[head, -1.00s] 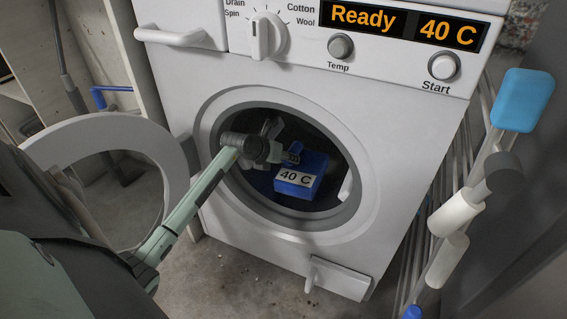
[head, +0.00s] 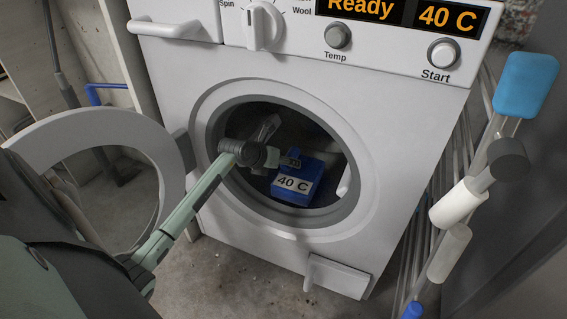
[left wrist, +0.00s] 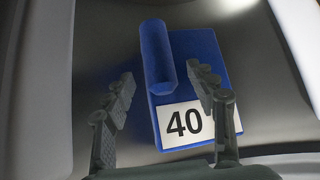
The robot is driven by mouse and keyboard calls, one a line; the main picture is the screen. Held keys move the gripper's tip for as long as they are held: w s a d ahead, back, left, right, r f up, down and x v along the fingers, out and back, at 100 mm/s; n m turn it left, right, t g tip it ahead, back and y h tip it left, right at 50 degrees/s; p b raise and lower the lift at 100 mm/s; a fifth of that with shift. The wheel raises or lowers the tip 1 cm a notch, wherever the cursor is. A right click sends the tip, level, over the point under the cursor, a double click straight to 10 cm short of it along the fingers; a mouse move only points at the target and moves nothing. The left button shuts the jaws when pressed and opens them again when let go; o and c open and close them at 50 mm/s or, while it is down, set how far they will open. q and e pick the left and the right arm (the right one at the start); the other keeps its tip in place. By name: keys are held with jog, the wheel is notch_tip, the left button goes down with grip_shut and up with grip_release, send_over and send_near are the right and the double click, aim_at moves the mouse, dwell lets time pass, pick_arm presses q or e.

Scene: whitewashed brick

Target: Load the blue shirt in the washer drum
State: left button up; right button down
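The blue shirt (head: 302,172) is a blocky folded bundle with a white "40 C" label and a rolled blue ridge on top. It is inside the washer drum (head: 332,207), seen through the round opening. In the left wrist view the shirt (left wrist: 215,62) lies on the drum's grey inner surface. My left gripper (head: 279,143) reaches through the opening. In the left wrist view its fingers (left wrist: 160,73) are spread either side of the rolled ridge, with a visible gap on the left. I cannot tell whether the right finger touches the shirt. My right gripper is out of view.
The washer door (head: 95,126) stands open to the left. The display reads "Ready" and "40 C"; the Start button (head: 443,53) is at upper right. A rack-like frame with white cylinders (head: 459,207) and a blue pad (head: 526,85) stands at the right.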

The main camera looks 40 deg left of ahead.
pick_arm(q)
jog(key=shift+s, duration=0.15)
jog(key=v, duration=1.1)
jog(key=shift+s+r, duration=0.25)
jog(key=shift+r, duration=0.1)
dwell(0.5)
dwell(0.4)
